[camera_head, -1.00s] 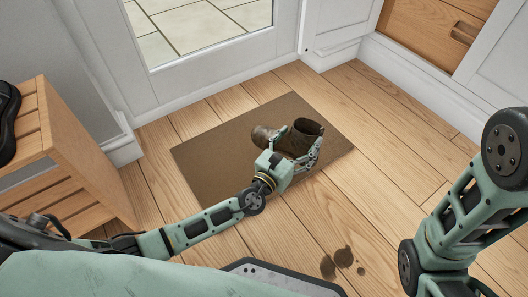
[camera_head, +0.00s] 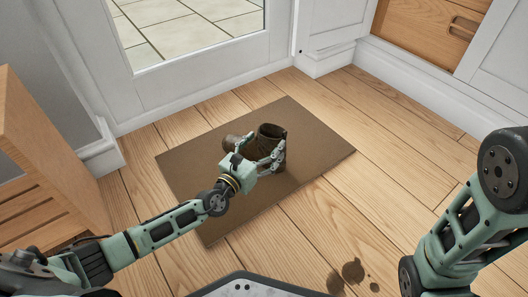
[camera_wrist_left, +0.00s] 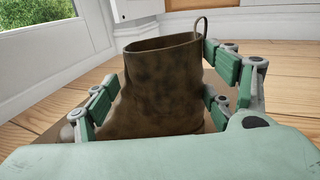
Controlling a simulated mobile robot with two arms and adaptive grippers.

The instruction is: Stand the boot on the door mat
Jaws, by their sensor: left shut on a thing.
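The brown boot (camera_head: 272,133) is upright on the brown door mat (camera_head: 310,150), with its toe pointing left and its opening up. My left gripper (camera_head: 262,158) is shut around the boot's shaft from the near side. In the left wrist view the boot (camera_wrist_left: 165,85) stands between the two green-padded fingers, with its pull loop at the top right. The sole is hidden behind my gripper, so I cannot tell if it rests fully on the mat. My right arm shows at the right edge of the head view; its gripper is out of view.
A wooden rack (camera_head: 40,165) stands at the left. A white glazed door (camera_head: 190,55) and white cabinet panels with a wooden drawer (camera_head: 425,28) are behind the mat. Dark stains (camera_head: 350,273) mark the floor in front. The plank floor right of the mat is clear.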

